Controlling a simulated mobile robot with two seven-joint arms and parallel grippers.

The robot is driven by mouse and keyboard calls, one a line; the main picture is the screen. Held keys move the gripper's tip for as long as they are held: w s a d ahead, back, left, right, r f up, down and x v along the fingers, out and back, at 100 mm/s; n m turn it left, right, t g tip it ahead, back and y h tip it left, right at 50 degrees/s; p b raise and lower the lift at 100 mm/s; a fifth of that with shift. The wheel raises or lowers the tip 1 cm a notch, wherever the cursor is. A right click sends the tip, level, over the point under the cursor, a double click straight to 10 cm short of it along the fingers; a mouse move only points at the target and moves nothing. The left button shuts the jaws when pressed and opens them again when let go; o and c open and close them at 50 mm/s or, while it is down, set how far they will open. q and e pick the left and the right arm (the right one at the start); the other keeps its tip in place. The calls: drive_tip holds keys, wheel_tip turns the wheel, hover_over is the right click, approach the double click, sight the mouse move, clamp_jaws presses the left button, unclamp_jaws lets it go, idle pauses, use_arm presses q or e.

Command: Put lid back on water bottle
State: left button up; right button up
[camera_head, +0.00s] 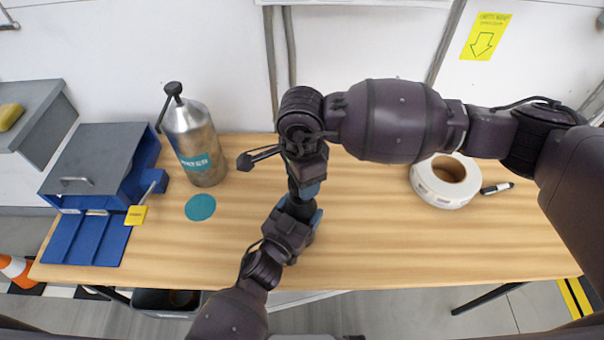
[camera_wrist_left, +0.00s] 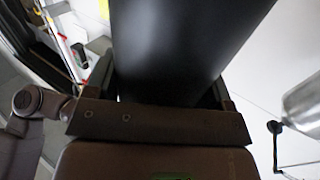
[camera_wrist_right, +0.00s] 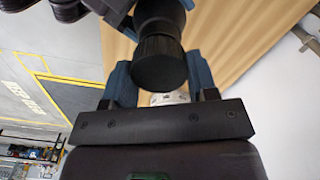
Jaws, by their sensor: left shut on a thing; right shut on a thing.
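A steel bottle (camera_head: 188,125) labelled WATER stands tilted in the picture at the left of the table, with a black top and thin side arm (camera_head: 172,90); it also shows at the right edge of the left wrist view (camera_wrist_left: 304,104). My left gripper (camera_head: 298,212) is shut on a smooth black cylinder (camera_wrist_left: 185,45). My right gripper (camera_head: 308,182) is shut on a black ribbed, lid-like piece (camera_wrist_right: 159,62) between its blue fingers. The grippers are close together above the table's middle. In the head view they hide most of what they hold, so I cannot tell whether the pieces touch.
A blue bin (camera_head: 110,155) with a grey cover stands at the table's left end. A teal disc (camera_head: 200,207) lies before the steel bottle. A white roll (camera_head: 438,190) and a marker (camera_head: 497,188) lie at the right. The wooden table (camera_head: 420,245) is clear at front right.

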sight(301, 216)
drive_tip(key=shift+f, duration=0.1)
drive_tip(key=shift+f, duration=0.75)
drive_tip(key=shift+f, duration=0.6)
idle(0.5)
